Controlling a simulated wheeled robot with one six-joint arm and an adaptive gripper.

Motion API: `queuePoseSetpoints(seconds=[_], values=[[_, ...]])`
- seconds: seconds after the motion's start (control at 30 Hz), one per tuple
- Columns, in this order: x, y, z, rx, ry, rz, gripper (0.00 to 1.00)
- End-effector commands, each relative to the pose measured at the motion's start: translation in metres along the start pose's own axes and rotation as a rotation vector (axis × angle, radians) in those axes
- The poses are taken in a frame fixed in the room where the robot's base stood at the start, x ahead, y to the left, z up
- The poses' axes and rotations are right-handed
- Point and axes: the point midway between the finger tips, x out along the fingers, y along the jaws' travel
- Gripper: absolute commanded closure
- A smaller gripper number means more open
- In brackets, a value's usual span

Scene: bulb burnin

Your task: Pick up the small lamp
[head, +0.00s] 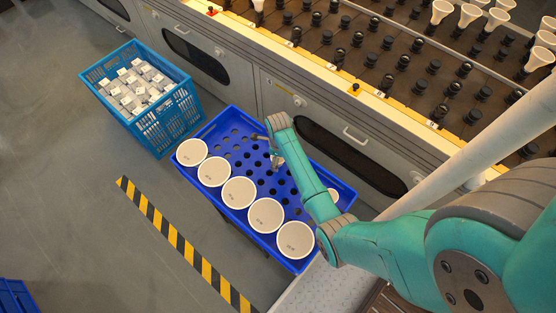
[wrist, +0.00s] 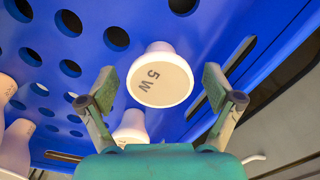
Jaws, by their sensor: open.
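A small white lamp (wrist: 160,80), its round face marked "5 W", shows in the wrist view with its face toward the camera. It appears between the spread fingers of my gripper (wrist: 162,92), with a gap on both sides. The fingers are open and hold nothing. In the head view my gripper (head: 277,160) is over the blue tray (head: 222,120), and the arm hides part of the tray. A pale lamp (head: 333,194) shows partly behind my arm there; I cannot tell whether it is the same lamp.
Several larger white lamps (head: 239,192) stand in a row along the tray's near side. More white lamps (wrist: 131,128) show at the wrist view's lower left. A blue crate (head: 178,112) of small boxes stands left of the tray. A grey cabinet bench (head: 262,85) with sockets runs behind.

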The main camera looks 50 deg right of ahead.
Motion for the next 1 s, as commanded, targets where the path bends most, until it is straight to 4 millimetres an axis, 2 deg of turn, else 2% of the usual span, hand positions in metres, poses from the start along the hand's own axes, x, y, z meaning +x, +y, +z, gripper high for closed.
queuePoseSetpoints(seconds=[0.2,0.23,0.4,0.5,0.8,1.0], values=[[0.001,0.000,0.000,0.000,0.000,-0.001,0.10],[0.001,0.000,0.000,0.000,0.000,-0.001,0.12],[0.001,0.000,0.000,0.000,0.000,-0.001,0.55],[0.001,0.000,0.000,0.000,0.000,0.000,0.76],[-0.001,0.000,0.000,0.000,-0.001,-0.001,0.76],[-0.027,-0.001,0.001,0.000,-0.002,-0.003,0.76]])
